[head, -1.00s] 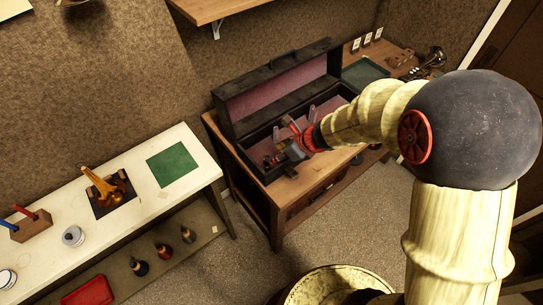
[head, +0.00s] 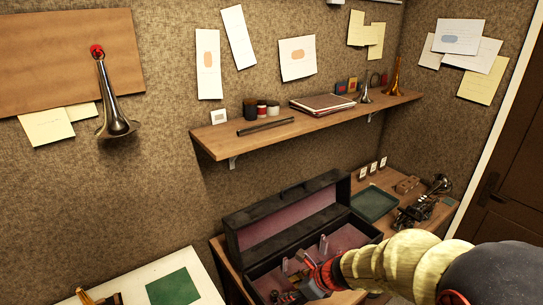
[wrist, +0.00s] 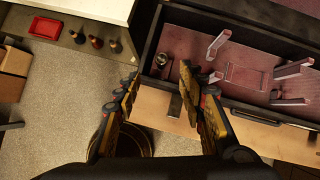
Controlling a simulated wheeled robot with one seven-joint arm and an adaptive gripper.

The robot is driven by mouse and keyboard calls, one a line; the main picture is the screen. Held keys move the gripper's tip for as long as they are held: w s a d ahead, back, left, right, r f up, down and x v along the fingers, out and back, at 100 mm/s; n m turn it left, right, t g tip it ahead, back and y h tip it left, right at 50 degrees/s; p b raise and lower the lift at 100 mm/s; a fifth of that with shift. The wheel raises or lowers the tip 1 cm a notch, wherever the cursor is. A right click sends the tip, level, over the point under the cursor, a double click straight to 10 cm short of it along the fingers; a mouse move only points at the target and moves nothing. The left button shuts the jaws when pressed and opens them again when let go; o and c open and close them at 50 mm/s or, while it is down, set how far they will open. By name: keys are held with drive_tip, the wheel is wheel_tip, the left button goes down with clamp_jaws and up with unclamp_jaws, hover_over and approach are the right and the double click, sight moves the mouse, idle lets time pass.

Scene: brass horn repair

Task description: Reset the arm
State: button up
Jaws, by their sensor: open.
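My gripper (head: 296,277) is over the left part of an open black instrument case (head: 233,240) in the head view, partly cut off near the lower edge. In the wrist view my gripper (wrist: 160,80) has its two yellow-and-black fingers spread apart with nothing between them. The fingertips are in front of the case (wrist: 150,42), near its front left corner. Inside the case, on pink lining, are several upright pink pegs (wrist: 219,43) and a small dark round-ended part (wrist: 161,60). I cannot tell how high the fingers are above the case.
A wooden shelf (head: 285,138) runs along the wall above the case. A white bench with a green mat (head: 173,288) is at left. A horn bell (head: 116,122) hangs on the wall.

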drive_tip(key=s+d+r+n+g+b, duration=0.1)
drive_tip(key=s+r+n+g+b, duration=0.15)
drive_tip(key=s+n, duration=1.2)
drive_tip(key=s+d+r+n+t+h+b, duration=0.3)
drive_tip(key=s+d+r+n+h+b, duration=0.2)
drive_tip(key=s+d+r+n+b, duration=0.3)
drive_tip(key=d+n, duration=0.2)
drive_tip(key=n, duration=0.1)
drive_tip(key=shift+s+d+r, duration=0.2)
drive_tip(key=shift+s+d, duration=0.15)
drive_tip(key=shift+d, duration=0.05)
drive_tip(key=shift+w+t, duration=0.1)
drive_tip(key=shift+t, duration=0.15)
drive_tip(key=shift+c, duration=0.3)
